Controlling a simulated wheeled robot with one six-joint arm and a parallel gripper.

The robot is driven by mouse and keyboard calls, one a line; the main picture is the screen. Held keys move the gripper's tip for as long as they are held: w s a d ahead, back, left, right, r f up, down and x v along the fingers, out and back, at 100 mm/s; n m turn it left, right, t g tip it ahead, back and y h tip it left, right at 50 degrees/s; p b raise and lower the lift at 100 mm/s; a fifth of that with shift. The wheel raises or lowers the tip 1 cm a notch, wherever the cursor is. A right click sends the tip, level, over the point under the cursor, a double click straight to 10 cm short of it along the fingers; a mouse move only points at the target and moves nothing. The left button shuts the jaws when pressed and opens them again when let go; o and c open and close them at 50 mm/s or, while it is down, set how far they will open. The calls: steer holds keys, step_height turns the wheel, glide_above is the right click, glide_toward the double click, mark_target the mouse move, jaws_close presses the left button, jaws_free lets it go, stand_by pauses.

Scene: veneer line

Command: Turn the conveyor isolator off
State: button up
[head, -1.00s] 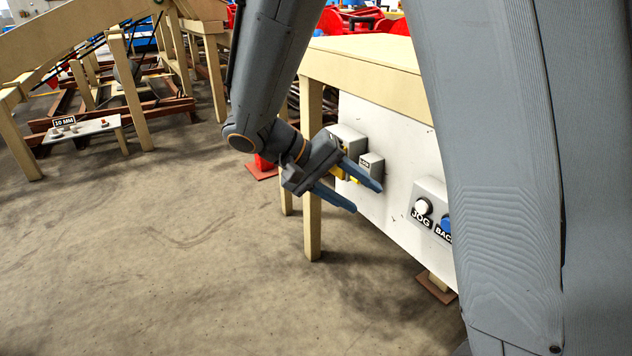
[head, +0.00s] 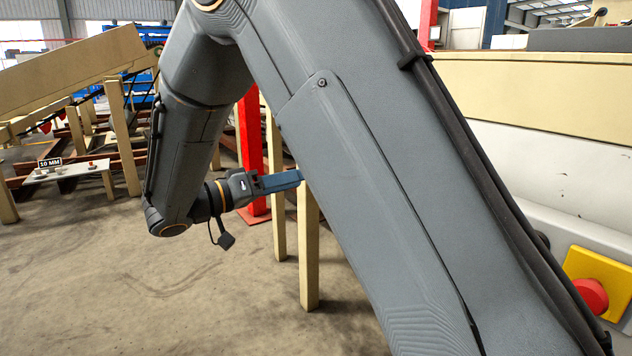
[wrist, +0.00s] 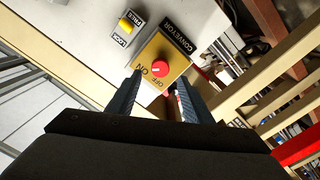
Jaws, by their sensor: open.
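The conveyor isolator shows in the wrist view as a red round knob (wrist: 159,68) on a yellow plate (wrist: 172,49) with ON and OFF markings and a CONVEYOR label. A small pale mark shows on the knob; I cannot tell for certain which marking it points to. My gripper (wrist: 159,80) is open, its fingers on either side of the knob's line in the picture. I cannot tell whether they touch it. In the head view my gripper (head: 285,181) points right, its tips partly hidden behind my arm, which also hides the isolator.
In the head view a red mushroom button (head: 592,296) on a yellow box is at the right. Wooden legs (head: 309,245) and a red post (head: 250,150) stand near my gripper.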

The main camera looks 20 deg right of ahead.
steer(key=b+x, duration=0.1)
steer(key=x, duration=0.5)
steer(key=c, duration=1.1)
